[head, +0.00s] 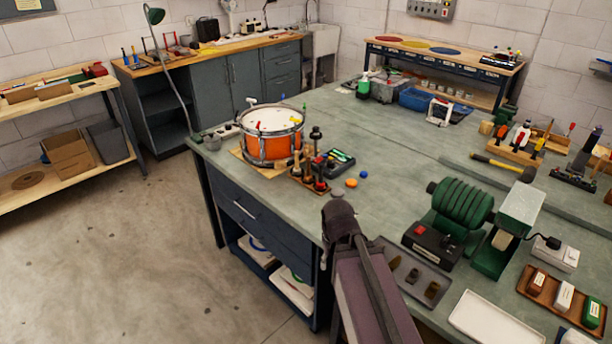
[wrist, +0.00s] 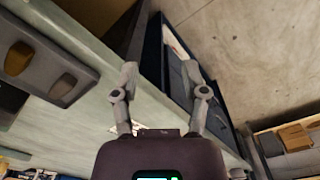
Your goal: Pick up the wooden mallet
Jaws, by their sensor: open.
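No object is plainly a wooden mallet at this size. A small wooden rack (head: 308,183) by the bench's near left edge holds several upright tools, some with pale wooden parts; one may be the mallet. A yellow-handled hammer with a dark head (head: 502,166) lies farther right on the bench. My arm reaches up from the bottom of the head view and ends right of the bench's front edge, short of the rack; its fingers are not clear there. In the wrist view my gripper (wrist: 160,82) is open and empty, with the bench edge and floor behind it.
An orange drum (head: 271,135) stands behind the rack. A green grinder-like machine (head: 460,205) and a grey tray (head: 412,268) stand right of my arm. The bench middle (head: 400,155) is clear. Open floor (head: 150,250) lies to the left.

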